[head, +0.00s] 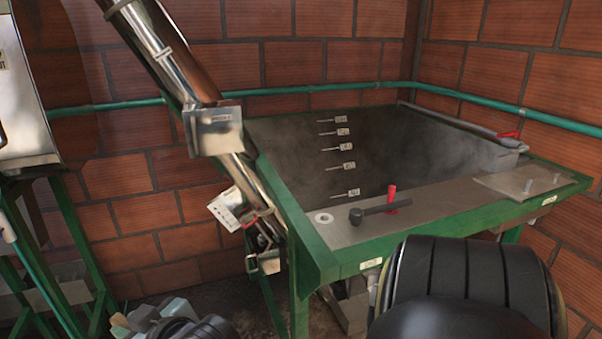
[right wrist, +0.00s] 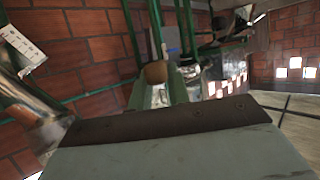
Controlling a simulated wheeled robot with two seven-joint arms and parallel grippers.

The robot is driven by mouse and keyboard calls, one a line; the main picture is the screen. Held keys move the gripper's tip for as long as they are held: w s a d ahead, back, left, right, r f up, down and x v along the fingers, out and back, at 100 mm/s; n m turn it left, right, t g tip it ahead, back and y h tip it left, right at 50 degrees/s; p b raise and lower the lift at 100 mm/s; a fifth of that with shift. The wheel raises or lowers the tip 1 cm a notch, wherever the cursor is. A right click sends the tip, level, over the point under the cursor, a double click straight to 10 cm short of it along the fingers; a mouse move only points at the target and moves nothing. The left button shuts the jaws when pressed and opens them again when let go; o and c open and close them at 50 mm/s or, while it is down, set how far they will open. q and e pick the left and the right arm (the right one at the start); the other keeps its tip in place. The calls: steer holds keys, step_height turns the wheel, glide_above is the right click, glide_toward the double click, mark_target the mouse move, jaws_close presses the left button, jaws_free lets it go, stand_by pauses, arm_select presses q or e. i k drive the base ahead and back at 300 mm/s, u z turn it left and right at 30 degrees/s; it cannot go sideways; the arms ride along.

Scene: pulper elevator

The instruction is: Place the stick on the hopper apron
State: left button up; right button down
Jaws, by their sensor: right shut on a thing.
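The hopper apron (head: 440,198) is the grey metal ledge along the front of the green-framed hopper (head: 375,150). My right gripper (head: 146,317) is low at the bottom left of the head view, left of and below the apron and apart from it. It is shut on the stick, which shows as a small tan rounded end (right wrist: 155,72) between the fingers in the right wrist view. Most of the stick is hidden by the fingers. My left gripper is not in view.
On the apron lie a black-knobbed lever (head: 372,211), a red handle (head: 392,192), a white ring (head: 323,218) and a flat plate (head: 520,183). A steel chute (head: 215,125) slants down left of the hopper. The apron's middle right is bare.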

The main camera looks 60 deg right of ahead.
mark_target(462, 196)
steer(key=u, duration=0.25)
steer(key=k, duration=0.35)
steer(key=z, duration=2.4)
